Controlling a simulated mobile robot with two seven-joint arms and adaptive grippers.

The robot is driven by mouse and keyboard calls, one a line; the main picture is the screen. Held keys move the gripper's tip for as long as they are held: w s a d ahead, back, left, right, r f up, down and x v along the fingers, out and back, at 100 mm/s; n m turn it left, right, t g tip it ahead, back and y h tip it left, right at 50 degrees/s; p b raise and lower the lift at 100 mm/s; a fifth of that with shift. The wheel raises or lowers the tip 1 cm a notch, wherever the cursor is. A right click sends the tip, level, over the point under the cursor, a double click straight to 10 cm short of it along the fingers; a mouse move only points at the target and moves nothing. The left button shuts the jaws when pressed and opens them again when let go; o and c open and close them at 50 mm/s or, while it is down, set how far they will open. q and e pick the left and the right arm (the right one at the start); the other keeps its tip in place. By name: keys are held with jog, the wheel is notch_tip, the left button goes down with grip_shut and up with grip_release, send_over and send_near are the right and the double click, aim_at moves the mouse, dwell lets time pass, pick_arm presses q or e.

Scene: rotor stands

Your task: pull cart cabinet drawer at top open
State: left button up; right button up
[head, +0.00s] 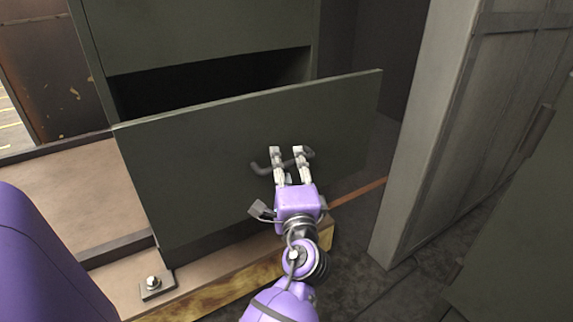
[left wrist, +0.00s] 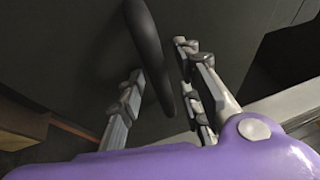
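The cart cabinet (head: 190,35) is dark grey-green and stands at the back left in the head view. Its wide drawer front (head: 190,175) stands out from the body, with a dark opening behind its top edge. A dark curved handle (head: 261,168) is on the drawer front. My left gripper (head: 287,150) is at the handle, with its two fingers apart. In the left wrist view the handle (left wrist: 150,45) passes between the parted fingers of the gripper (left wrist: 160,95), with visible gaps; firm contact cannot be seen. My right gripper is not in view.
A tall grey cabinet (head: 420,150) stands close on the right. A wooden base (head: 215,300) with a bolted plate (head: 156,287) lies below the drawer. Dark floor (head: 350,280) shows between the drawer and the right cabinet.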

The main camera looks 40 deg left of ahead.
pick_arm(q)
jog(key=shift+d, duration=0.1)
jog(key=v, duration=1.2)
